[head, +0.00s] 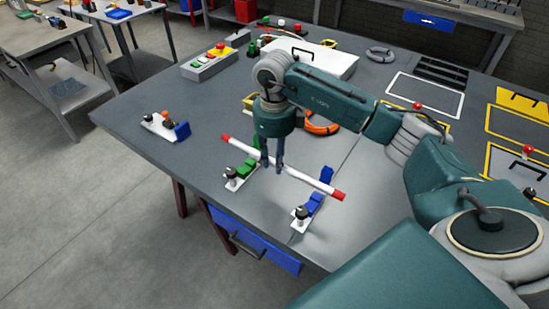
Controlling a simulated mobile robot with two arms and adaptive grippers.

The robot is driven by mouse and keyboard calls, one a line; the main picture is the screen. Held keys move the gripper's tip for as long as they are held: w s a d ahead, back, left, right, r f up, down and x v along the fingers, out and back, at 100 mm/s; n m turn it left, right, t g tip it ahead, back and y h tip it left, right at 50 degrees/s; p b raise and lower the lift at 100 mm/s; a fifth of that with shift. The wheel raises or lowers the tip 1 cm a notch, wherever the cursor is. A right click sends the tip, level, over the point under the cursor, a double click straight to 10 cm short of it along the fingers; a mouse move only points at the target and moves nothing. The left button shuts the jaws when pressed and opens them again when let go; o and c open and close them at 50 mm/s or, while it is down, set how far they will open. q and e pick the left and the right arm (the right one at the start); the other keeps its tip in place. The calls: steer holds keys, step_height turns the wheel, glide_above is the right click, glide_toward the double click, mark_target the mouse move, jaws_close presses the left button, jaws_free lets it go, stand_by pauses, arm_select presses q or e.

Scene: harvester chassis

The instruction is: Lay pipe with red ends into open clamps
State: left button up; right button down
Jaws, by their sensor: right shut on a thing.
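A white pipe with red ends (310,181) is held by my right gripper (271,167), which points down with its fingers around the pipe, left of the pipe's middle. The pipe slants from upper left to lower right. Below it are a clamp with a green part (237,176) and a clamp with a blue part (305,213), each on a white plate. The pipe passes over or close to both; I cannot tell whether it touches them. A third clamp with a blue part (168,127) stands apart at the left. My left gripper is not in view.
The grey table (150,100) has free room at the left. A control box with buttons (208,62), a white box (308,58), an orange ring (323,128) and a grey ring (381,54) lie behind. Yellow-edged trays (515,132) are at the right.

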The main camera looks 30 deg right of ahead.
steer(key=shift+f+b, duration=2.95)
steer(key=shift+f, duration=1.1)
steer(key=c, duration=1.4)
jaws_free()
steer(key=shift+o, duration=0.2)
step_height(320, 180, up, 12)
